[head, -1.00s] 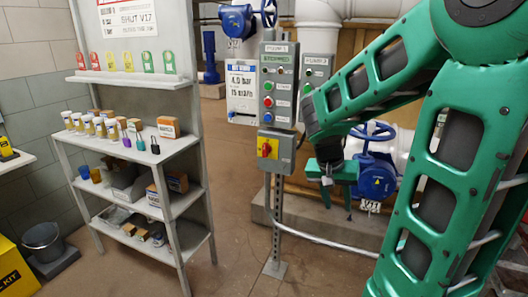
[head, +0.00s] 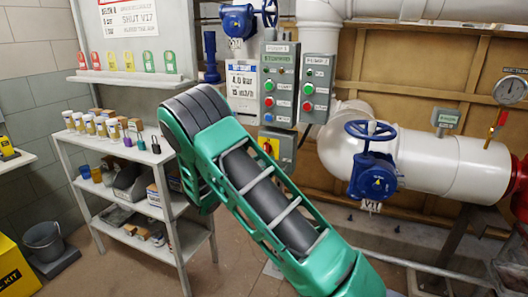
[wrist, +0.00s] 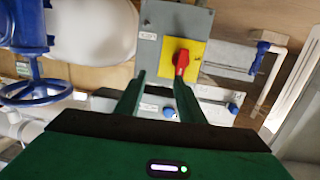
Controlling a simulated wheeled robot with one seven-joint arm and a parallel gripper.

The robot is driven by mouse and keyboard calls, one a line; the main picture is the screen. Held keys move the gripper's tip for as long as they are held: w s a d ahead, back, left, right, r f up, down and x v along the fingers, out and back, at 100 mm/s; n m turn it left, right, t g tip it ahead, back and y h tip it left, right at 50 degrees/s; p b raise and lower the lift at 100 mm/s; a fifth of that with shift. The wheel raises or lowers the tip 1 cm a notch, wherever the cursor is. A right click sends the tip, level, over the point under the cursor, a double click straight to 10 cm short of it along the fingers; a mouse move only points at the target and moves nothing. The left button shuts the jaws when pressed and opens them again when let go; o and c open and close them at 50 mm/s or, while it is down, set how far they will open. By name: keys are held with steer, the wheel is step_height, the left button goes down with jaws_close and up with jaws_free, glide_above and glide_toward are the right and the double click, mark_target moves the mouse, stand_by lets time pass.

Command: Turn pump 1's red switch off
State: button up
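The red switch (wrist: 181,62) is a rotary handle on a yellow plate (wrist: 195,76) fixed to a grey box (wrist: 160,20). Its handle runs roughly up and down in the wrist view. In the head view, the red switch (head: 267,147) shows partly past my arm, below a grey panel (head: 280,85) with lights and buttons. The panel's top label is too small to read surely. My gripper (wrist: 159,78) is open and empty in the wrist view, its fingertips just below and left of the handle. Contact cannot be told. The gripper is hidden in the head view.
A second button panel (head: 318,88) hangs to the right. A blue handwheel valve (head: 372,170) sits on the thick white pipe (head: 440,165). Grey shelves (head: 165,190) with padlocks and small boxes stand at left, close to my arm.

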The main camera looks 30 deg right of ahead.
mark_target(264, 148)
steer(key=shift+n+t, duration=0.4)
steer(key=shift+t, duration=0.5)
steer(key=w+d, duration=0.1)
steer(key=w, duration=0.2)
steer(key=w+d, duration=0.2)
steer(key=w, duration=0.1)
steer(key=w+d, duration=0.2)
steer(key=w, duration=0.1)
steer(key=shift+d+f, duration=0.2)
